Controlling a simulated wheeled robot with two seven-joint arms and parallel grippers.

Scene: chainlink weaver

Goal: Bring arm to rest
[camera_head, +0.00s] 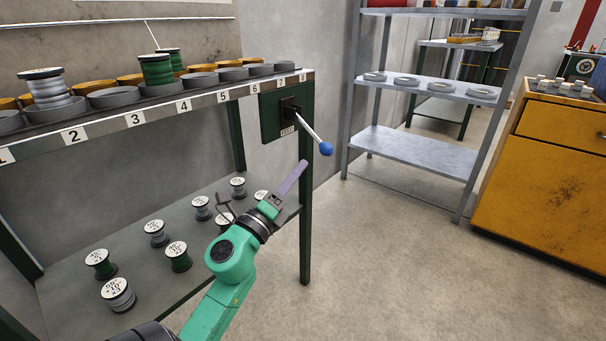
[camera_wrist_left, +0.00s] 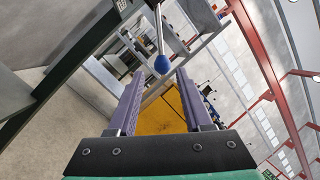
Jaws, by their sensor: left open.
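My left arm comes up from the bottom of the head view, and its gripper (camera_head: 300,168) is raised in front of the rack's right end. Its purple fingers stand apart with nothing between them; in the left wrist view the open gripper (camera_wrist_left: 158,78) shows both fingers. A lever with a blue ball knob (camera_head: 326,148) sticks out from a green plate (camera_head: 272,117) on the rack's end. The gripper is below and left of the knob, apart from it. In the left wrist view the knob (camera_wrist_left: 162,64) appears beyond the fingertips. My right gripper is not in view.
The rack's numbered upper shelf (camera_head: 150,122) holds spools and round trays. Several spools stand on its lower shelf (camera_head: 140,274), beside and beneath my arm. A grey shelving unit (camera_head: 420,149) and a yellow cabinet (camera_head: 543,185) stand at the right. The floor (camera_head: 420,270) between is clear.

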